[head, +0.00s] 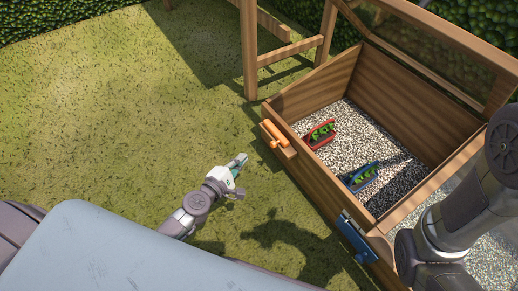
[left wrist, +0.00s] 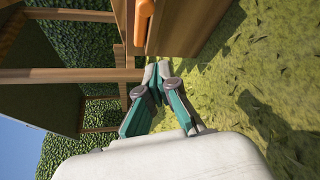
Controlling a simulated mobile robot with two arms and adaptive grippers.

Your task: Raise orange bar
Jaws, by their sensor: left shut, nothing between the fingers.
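The orange bar (head: 274,133) is mounted on the outer face of the wooden planter box, near its left corner. In the left wrist view the orange bar (left wrist: 143,22) shows at the top, just beyond the fingertips and apart from them. My left gripper (head: 241,160) is below and left of the bar in the head view, over the grass, with a gap to the box. Its teal and grey fingers (left wrist: 158,75) are shut with nothing between them. My right arm comes in at the right edge of the head view; its gripper is not visible.
The wooden box (head: 359,72) holds gravel, a red planter (head: 320,134) and a blue planter (head: 361,177) with green plants. A blue bar (head: 356,238) is on the same outer face, nearer me. A wooden frame post (head: 249,50) stands behind. Grass to the left is clear.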

